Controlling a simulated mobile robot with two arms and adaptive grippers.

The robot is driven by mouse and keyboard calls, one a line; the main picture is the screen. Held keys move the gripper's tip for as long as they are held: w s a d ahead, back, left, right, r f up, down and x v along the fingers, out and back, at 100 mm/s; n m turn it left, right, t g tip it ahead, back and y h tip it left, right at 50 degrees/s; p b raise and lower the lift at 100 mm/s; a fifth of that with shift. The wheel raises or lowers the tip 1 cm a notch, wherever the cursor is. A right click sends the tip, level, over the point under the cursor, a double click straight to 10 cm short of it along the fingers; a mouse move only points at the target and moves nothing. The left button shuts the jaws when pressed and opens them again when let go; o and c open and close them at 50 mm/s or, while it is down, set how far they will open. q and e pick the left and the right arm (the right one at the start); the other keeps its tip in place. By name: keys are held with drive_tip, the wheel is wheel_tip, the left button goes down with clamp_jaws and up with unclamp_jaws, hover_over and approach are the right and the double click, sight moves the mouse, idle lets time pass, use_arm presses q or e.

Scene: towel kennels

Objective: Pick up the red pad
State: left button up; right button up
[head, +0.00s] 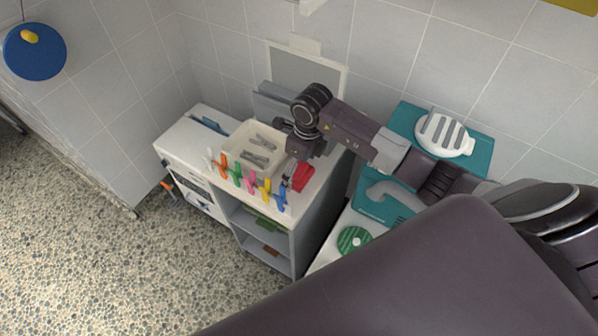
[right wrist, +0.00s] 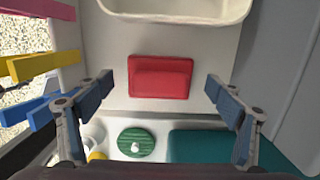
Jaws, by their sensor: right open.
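The red pad (head: 303,177) lies on the white top of the cabinet, near its right front corner. In the right wrist view the red pad (right wrist: 160,77) is centred between the two blue-grey fingers of my right gripper (right wrist: 157,98). Those fingers are wide apart, with clear space on both sides of the pad, and hold nothing. In the head view my right gripper (head: 288,183) is by the pad's left side and hides part of it. The exact height of the fingers above the pad is hard to tell. My left gripper is not in view.
A cream tray (head: 232,153) with grey items stands behind the pad. Several coloured clips (head: 237,173) line the cabinet's front edge. To the right are a teal case (head: 385,207), a green striped disc (head: 353,240) and a white slotted round thing (head: 446,134).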

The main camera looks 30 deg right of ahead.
sight(299, 169)
drive_tip(key=shift+f, duration=0.2)
drive_tip(key=c, duration=1.3)
drive_tip(key=shift+r, duration=0.1)
wheel_tip(299, 169, up, 10)
drive_tip(key=shift+f+b, duration=0.1)
drive_tip(key=shift+b, duration=0.75)
drive_tip(key=o, duration=0.5)
drive_tip(key=c, duration=0.4)
